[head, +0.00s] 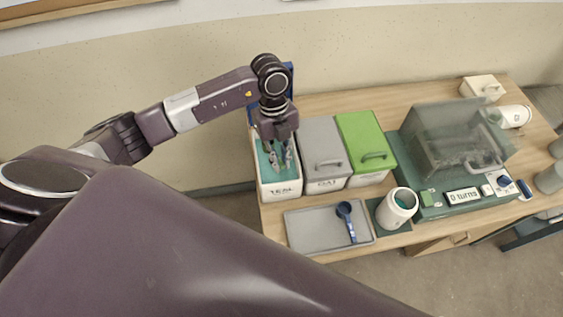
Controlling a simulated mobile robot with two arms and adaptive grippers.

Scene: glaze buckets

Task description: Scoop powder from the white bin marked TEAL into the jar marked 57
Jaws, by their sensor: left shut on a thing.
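The white bin (279,190) marked TEAL stands at the left end of the bench. It is open, with teal inside, and a blue panel (290,72) stands upright behind it. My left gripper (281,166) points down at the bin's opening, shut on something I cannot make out. A blue scoop (344,211) lies on the grey tray (302,239) in front of the bins, apart from the gripper. A white jar (394,213) with teal inside stands right of the tray; no number is readable on it. My right gripper is not in view.
Two bins with a grey lid (319,136) and a green lid (362,128) stand shut beside the TEAL bin. A clear-covered box (455,140) on a green base with a "0 turns" display stands further right. Another white jar (514,117) is at the back right.

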